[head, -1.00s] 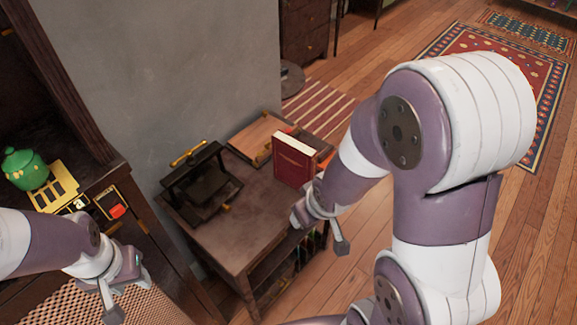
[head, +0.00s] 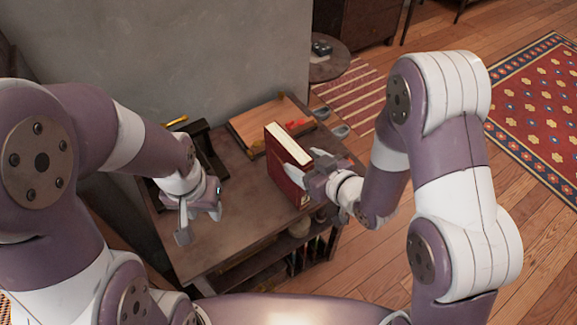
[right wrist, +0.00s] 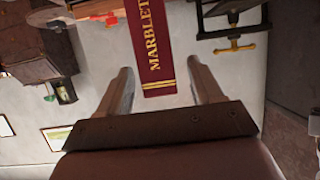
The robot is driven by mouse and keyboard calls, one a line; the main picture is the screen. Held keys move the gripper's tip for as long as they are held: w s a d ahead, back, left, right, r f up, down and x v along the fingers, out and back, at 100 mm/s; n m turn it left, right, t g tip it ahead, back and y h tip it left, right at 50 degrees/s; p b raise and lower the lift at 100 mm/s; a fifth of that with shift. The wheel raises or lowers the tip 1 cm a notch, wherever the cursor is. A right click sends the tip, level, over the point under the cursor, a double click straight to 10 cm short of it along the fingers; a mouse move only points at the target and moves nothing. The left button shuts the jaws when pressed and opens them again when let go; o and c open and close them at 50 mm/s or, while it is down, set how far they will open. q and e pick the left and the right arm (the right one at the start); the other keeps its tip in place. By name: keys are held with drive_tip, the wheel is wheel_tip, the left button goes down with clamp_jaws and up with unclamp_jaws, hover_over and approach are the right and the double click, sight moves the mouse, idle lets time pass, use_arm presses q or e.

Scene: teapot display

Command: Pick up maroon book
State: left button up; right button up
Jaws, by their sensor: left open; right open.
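The maroon book (head: 283,168) stands upright on the dark wooden table (head: 235,215), its pale page edges facing up and to the right. My right gripper (head: 308,176) is at the book's right side, its fingers pointing at it. In the right wrist view the book's spine (right wrist: 152,50) shows gold lettering and lies between and beyond the two open fingers of my right gripper (right wrist: 163,85). Whether the fingers touch it I cannot tell. My left gripper (head: 200,215) is open and empty, above the table's left part, apart from the book.
A wooden tray-like board (head: 262,122) lies behind the book with a small red thing on it. A dark stand (head: 205,150) is at the table's back left, partly hidden by my left arm. A round side table (head: 328,66) stands behind.

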drive_tip(key=shift+x, duration=1.1)
drive_tip(key=shift+s+d, duration=0.1)
drive_tip(key=c, duration=0.4)
clamp_jaws()
drive_tip(key=shift+r, duration=0.1)
